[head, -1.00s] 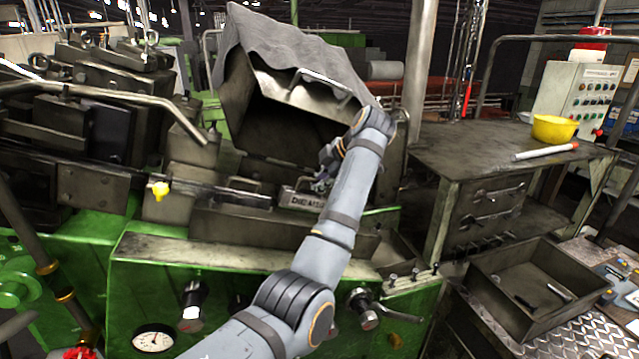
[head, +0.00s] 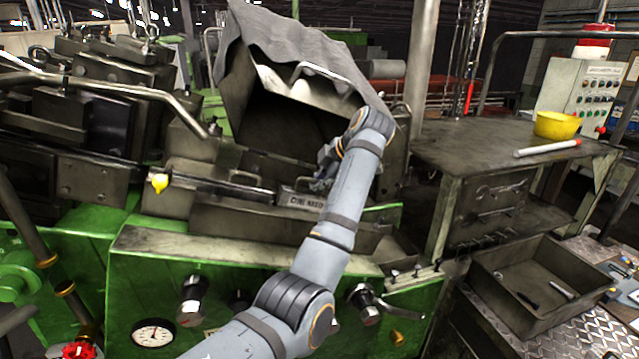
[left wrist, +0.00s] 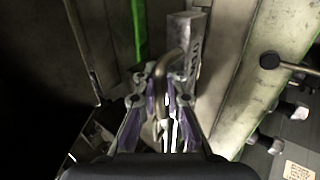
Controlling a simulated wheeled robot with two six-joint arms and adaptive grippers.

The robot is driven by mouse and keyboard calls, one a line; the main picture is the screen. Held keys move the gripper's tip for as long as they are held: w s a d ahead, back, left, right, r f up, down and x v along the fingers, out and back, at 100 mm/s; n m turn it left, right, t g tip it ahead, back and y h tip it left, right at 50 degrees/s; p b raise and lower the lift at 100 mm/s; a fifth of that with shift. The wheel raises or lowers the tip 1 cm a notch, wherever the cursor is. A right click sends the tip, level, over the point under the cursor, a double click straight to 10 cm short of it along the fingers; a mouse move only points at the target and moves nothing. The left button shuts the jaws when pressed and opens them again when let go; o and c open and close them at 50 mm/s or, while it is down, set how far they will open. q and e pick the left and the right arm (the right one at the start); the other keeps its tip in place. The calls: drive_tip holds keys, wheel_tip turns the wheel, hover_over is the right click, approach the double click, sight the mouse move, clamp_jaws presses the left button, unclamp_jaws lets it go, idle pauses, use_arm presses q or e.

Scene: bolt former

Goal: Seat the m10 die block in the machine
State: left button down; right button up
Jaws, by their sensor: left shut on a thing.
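The die block (head: 303,200) is a grey steel block with dark lettering on its front that seems to read DIE M10. In the head view it is at the machine's (head: 128,285) middle, below the hood opening. My left gripper (head: 325,178) is above its right part, partly hidden by my forearm. In the left wrist view my left gripper (left wrist: 166,100) is shut on a bent metal handle, and the lettered block (left wrist: 188,28) lies just beyond it. Whether the block's underside touches the machine is hidden. My right gripper is not in view.
A grey hood (head: 290,45) stands open over the dark opening. A long handrail bar (head: 110,85) crosses at left. A yellow knob (head: 159,183) sits left of the block. At right are a steel bench (head: 470,140) with a yellow bowl (head: 557,125) and an open tray (head: 495,318).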

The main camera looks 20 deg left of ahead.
sight(315, 196)
use_arm(q)
drive_tip(key=shift+a, duration=0.1)
idle(0.4)
drive_tip(key=shift+s+a+f+b, duration=0.1)
drive_tip(key=shift+a+f+b, duration=0.05)
drive_tip(key=shift+f+b, duration=0.25)
drive_tip(key=shift+s+a+f+b, duration=0.1)
drive_tip(key=shift+f+b, duration=0.3)
idle(0.4)
drive_tip(key=shift+s+a+f+b, duration=0.2)
drive_tip(key=shift+f+b, duration=0.15)
drive_tip(key=shift+f, duration=0.2)
drive_tip(key=shift+s+a+f+b, duration=0.15)
drive_tip(key=shift+f+b, duration=0.2)
drive_tip(key=shift+f, duration=0.2)
idle(0.6)
drive_tip(key=c, duration=1.4)
unclamp_jaws()
drive_tip(key=shift+o, duration=0.2)
